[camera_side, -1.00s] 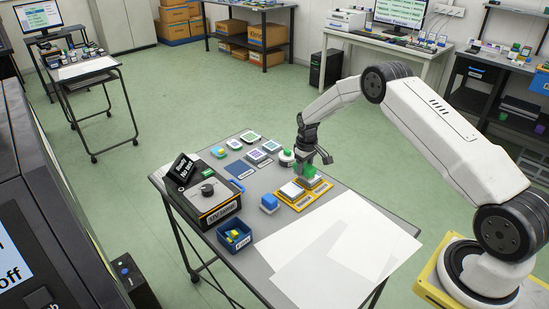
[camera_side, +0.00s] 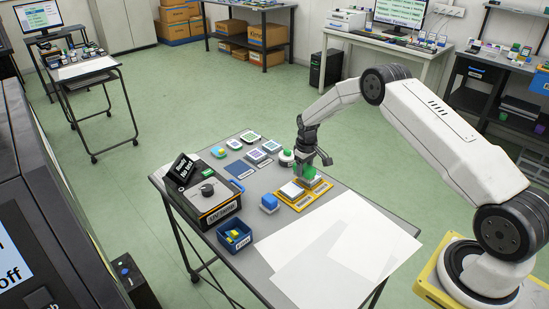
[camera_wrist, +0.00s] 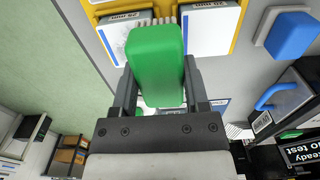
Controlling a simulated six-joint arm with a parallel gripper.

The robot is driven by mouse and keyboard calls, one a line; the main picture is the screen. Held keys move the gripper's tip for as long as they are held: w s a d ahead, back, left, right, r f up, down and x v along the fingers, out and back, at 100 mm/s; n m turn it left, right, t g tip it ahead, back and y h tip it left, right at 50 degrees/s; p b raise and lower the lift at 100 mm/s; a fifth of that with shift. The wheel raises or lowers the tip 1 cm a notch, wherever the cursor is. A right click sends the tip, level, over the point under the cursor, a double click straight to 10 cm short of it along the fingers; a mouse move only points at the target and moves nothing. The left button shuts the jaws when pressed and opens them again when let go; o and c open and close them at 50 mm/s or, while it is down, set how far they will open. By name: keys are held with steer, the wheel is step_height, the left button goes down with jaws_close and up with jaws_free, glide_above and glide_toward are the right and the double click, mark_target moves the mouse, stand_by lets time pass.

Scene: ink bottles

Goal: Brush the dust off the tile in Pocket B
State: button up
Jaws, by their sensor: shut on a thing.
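My gripper (camera_side: 310,164) is shut on a green brush (camera_wrist: 158,62), which also shows in the side view (camera_side: 309,172). In the wrist view the brush's pale bristles point at the tile (camera_wrist: 117,33) in the left pocket, overlapping its right part. I cannot tell whether they touch it. A second white tile (camera_wrist: 211,30) lies in the other pocket, also seen in the side view (camera_side: 291,190). Both pockets are in a yellow tray (camera_wrist: 168,7).
A blue block (camera_side: 269,202) stands beside the tray. A blue bin (camera_side: 234,236) and a black tester box (camera_side: 205,200) stand to the left. Several small tiles and a white round-based item (camera_side: 286,158) lie behind. White sheets (camera_side: 340,245) cover the front right.

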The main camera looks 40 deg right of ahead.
steer(key=shift+f, duration=0.9)
stand_by(0.3)
steer(key=shift+d+r, duration=0.1)
steer(key=shift+d, duration=1.6)
steer(key=shift+d, duration=1.65)
steer(key=shift+a+f, duration=0.1)
steer(key=shift+f, duration=0.15)
steer(key=shift+a, duration=0.15)
steer(key=shift+s+a, duration=0.1)
steer(key=shift+a, duration=1.4)
